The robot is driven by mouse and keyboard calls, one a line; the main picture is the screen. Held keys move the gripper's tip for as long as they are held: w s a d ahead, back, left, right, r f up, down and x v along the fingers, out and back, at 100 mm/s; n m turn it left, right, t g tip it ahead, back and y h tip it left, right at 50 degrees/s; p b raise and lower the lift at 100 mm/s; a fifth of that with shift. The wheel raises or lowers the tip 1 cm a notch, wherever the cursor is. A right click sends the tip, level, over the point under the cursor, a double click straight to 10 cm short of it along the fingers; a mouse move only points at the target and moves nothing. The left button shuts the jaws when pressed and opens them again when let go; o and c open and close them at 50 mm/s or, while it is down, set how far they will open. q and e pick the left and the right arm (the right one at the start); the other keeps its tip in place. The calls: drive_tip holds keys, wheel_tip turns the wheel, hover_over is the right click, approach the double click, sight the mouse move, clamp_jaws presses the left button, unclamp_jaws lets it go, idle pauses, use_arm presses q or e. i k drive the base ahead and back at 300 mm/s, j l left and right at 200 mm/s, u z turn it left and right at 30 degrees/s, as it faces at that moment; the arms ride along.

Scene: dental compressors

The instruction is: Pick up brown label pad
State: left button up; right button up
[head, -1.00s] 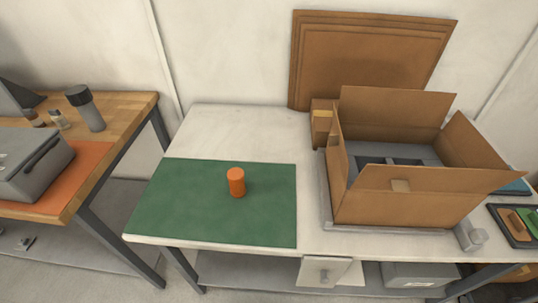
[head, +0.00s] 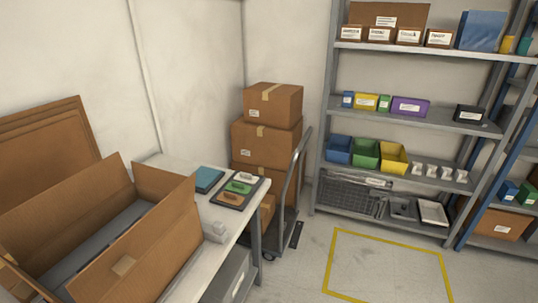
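A small brown pad (head: 231,198), which looks like the brown label pad, lies on a dark tray (head: 257,197) at the right end of the white table. It is the nearest item in a row, with a green pad (head: 238,187) and a whitish pad (head: 246,176) behind it. Neither of my grippers shows in the head view.
A large open carton (head: 145,255) stands on the table left of the tray. Stacked boxes (head: 265,145) on a cart and shelves (head: 410,125) stand beyond. Floor inside the yellow outline (head: 385,237) is clear.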

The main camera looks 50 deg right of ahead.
sight(226, 197)
drive_tip(key=z, duration=1.35)
